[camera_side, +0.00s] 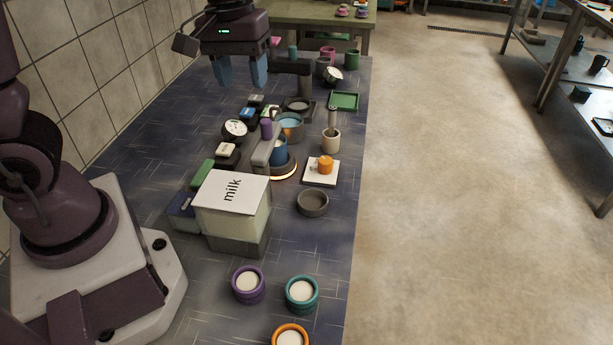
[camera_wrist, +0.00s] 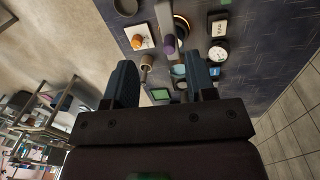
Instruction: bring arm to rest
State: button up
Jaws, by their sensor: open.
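My gripper (camera_side: 242,72) is open and empty, with two blue fingers pointing down above the far left part of the dark tiled table (camera_side: 310,250). In the wrist view my gripper (camera_wrist: 153,80) shows its fingers spread apart, with nothing held between them. My purple arm stands at the left in the side view. The fingers look clear of the items on the table.
Several coloured jars stand in front.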

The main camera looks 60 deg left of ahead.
jog(key=s+d+r+m+t, duration=0.5)
jog(key=s+r+m, duration=0.2)
jog(key=s, duration=0.4)
jog(key=shift+s+r+m+y, duration=0.15)
jog(key=shift+r+m+y, duration=0.15)
jog(key=shift+m, duration=0.4)
